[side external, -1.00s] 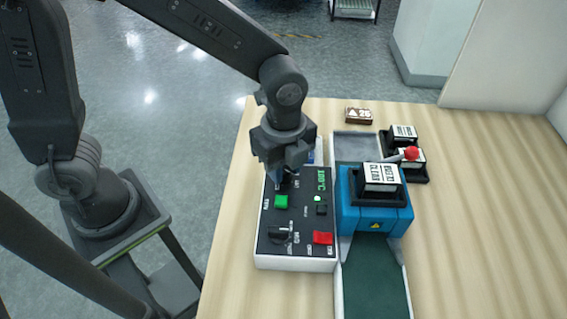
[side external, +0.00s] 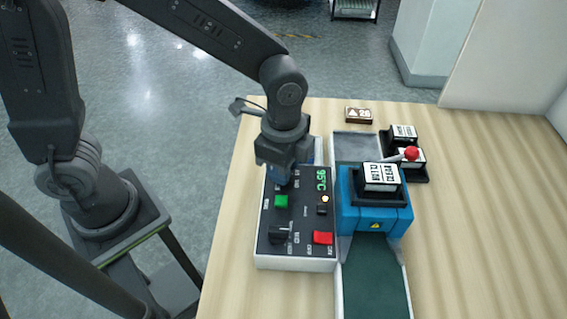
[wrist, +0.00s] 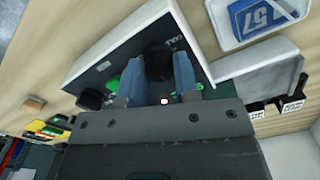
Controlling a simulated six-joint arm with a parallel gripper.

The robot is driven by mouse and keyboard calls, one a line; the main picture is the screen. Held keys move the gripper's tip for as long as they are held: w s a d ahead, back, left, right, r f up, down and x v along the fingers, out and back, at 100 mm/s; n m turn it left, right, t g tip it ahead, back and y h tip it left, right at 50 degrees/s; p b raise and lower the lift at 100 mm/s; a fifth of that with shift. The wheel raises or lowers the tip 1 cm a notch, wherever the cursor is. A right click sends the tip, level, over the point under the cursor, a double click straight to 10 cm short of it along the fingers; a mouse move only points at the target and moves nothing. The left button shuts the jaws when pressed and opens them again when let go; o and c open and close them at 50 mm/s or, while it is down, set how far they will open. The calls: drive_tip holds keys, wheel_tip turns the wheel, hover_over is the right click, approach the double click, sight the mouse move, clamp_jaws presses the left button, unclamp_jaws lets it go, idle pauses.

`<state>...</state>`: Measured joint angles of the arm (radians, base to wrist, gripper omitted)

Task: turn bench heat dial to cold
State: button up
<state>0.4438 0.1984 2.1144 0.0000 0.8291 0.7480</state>
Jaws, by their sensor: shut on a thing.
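The control box (side external: 295,263) is white with a black sloped face and lies on the bench. My gripper (side external: 278,183) points down at its far left part, hiding the dial there in the side view. In the wrist view my gripper's blue fingers (wrist: 159,84) are closed around a dark round dial (wrist: 158,60). The lettering around it is mostly unreadable. The green display (side external: 321,180) reads about 95°C, and a small amber lamp (side external: 325,199) is lit below it.
On the panel are a green button (side external: 281,202), a red button (side external: 323,238) and a second black knob (side external: 280,234). The bench's right side is clear.

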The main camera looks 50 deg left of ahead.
drive_tip(key=n, duration=0.4)
drive_tip(key=shift+n, duration=0.3)
drive_tip(key=n, duration=0.4)
drive_tip(key=shift+n, duration=0.3)
drive_tip(key=n, duration=0.4)
drive_tip(key=shift+n, duration=2.4)
drive_tip(key=o, duration=0.9)
drive_tip(key=shift+r, duration=0.1)
wheel_tip(320, 180, up, 14)
drive_tip(key=shift+f, duration=0.15)
